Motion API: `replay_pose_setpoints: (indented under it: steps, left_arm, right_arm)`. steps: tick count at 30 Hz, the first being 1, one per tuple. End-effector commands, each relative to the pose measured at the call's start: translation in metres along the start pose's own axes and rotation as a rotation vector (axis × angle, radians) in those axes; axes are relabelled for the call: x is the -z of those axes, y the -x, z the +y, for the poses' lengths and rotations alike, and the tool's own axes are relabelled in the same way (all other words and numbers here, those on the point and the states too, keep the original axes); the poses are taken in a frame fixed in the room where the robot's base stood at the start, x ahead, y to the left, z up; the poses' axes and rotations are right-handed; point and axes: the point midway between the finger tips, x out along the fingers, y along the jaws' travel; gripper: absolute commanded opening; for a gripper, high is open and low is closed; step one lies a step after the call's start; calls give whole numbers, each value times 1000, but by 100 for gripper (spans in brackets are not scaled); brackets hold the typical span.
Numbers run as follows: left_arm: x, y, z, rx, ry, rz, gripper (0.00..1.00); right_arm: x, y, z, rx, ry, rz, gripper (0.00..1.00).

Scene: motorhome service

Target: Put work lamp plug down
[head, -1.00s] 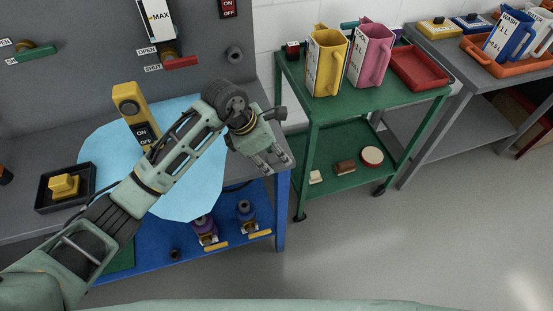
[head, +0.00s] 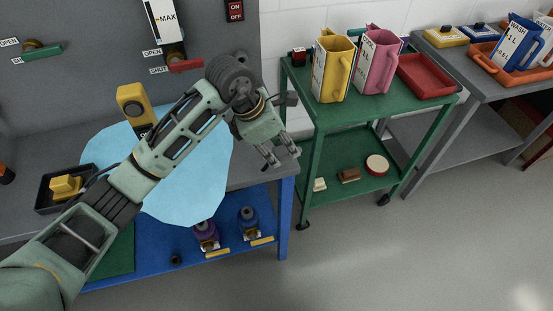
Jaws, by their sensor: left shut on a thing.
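The yellow work lamp (head: 131,100) stands on the grey bench over a light blue sheet (head: 205,175), partly behind my left arm. My left gripper (head: 279,158) is past the bench's right end, beside the green cart, pointing down. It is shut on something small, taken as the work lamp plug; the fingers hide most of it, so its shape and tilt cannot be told. My right gripper is not in view.
A black tray (head: 45,205) with a yellow block (head: 66,186) is on the bench at left. The green cart (head: 330,115) carries a yellow jug (head: 333,70), a pink jug (head: 377,65) and a red tray (head: 425,76). Bottles (head: 249,222) stand on the blue lower shelf. Floor in front is clear.

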Motion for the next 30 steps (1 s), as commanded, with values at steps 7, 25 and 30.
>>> replay_pose_setpoints:
  steps: [7, 25, 30]
  left_arm:
    - [-67, 6, -14, 1, -8, -3, 0]
    - [-121, 17, -24, 7, -8, 0, 0]
    - [-103, 19, -21, 47, -107, 1, 0]
  right_arm:
    - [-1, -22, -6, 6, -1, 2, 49]
    - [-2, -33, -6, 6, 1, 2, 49]
    - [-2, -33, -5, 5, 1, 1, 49]
